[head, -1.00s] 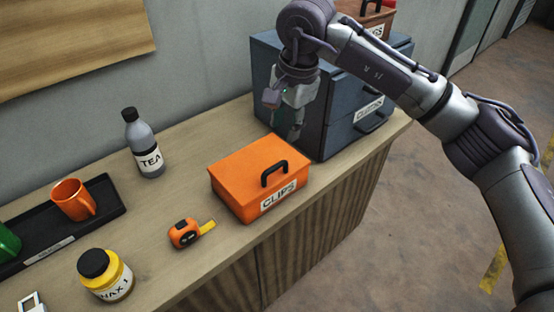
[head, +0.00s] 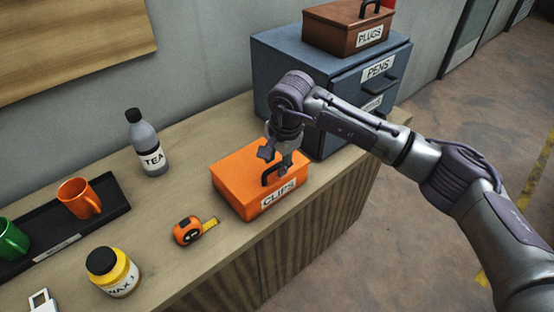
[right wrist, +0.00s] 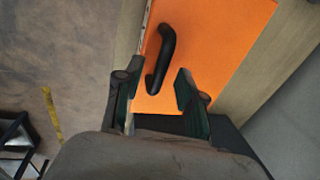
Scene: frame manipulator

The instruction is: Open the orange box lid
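The orange box (head: 240,179), labelled CLIPS, sits on the wooden counter with its lid closed. Its black handle (head: 270,172) is on the lid near the front edge and is partly hidden by the gripper in the head view. My right gripper (head: 275,163) is open just above the lid at the handle. In the right wrist view the open fingers (right wrist: 155,103) are spread either side of the handle's near end, with the handle (right wrist: 162,55) running up and away between them over the orange lid (right wrist: 215,45). I cannot tell whether they touch anything. My left gripper is not in view.
A blue drawer cabinet (head: 285,70) stands right behind the box, with a brown PLUGS box (head: 335,32) on top. A tape measure (head: 187,231), a tea bottle (head: 146,140), a yellow jar (head: 120,276) and a black tray (head: 105,190) with mugs stand left on the counter (head: 190,190).

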